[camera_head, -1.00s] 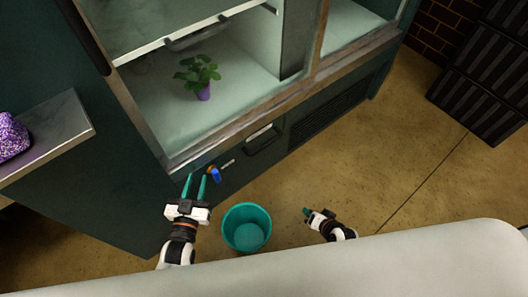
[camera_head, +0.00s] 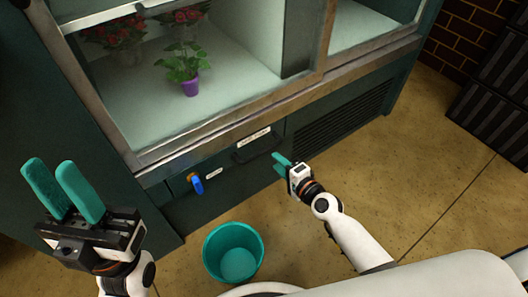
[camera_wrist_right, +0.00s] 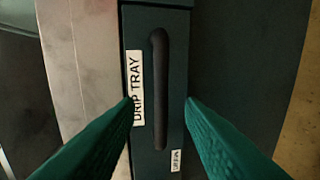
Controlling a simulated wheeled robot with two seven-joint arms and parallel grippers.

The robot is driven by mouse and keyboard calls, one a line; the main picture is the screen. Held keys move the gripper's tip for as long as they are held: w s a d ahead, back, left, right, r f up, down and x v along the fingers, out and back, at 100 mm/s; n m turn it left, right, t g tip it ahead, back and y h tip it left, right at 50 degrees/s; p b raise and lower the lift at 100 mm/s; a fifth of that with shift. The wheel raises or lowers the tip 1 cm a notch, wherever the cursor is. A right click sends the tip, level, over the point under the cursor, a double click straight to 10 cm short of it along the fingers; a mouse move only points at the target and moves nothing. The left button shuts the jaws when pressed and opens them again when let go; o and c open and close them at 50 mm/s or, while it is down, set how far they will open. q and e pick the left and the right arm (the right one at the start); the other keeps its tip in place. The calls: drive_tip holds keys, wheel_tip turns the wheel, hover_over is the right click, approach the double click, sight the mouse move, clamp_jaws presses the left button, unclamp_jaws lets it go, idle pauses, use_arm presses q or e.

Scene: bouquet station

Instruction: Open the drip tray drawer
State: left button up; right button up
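The drip tray drawer (camera_head: 240,166) is a dark green panel low on the flower cabinet, and it looks flush with the front. It has a dark bar handle (camera_head: 259,150) beside a white DRIP TRAY label (camera_head: 254,137). In the right wrist view the handle (camera_wrist_right: 159,90) and label (camera_wrist_right: 136,88) are straight ahead. My right gripper (camera_head: 282,160) is open just in front of the handle's right end; its fingers (camera_wrist_right: 158,103) appear either side of the handle, with no clear contact. My left gripper (camera_head: 50,168) is open and empty, raised at the left.
A blue-handled valve (camera_head: 197,184) with a small label (camera_head: 214,173) sits left of the drawer handle. A teal bucket (camera_head: 234,252) stands on the floor in front. A potted plant (camera_head: 191,86) is inside the cabinet. Dark crates (camera_head: 495,105) stand at the right; floor between is clear.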

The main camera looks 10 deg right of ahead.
sight(264, 149)
drive_tip(key=b+x, duration=0.1)
drive_tip(key=x, duration=0.7)
drive_tip(key=shift+w+b, duration=0.15)
drive_tip(key=shift+b, duration=0.25)
clamp_jaws()
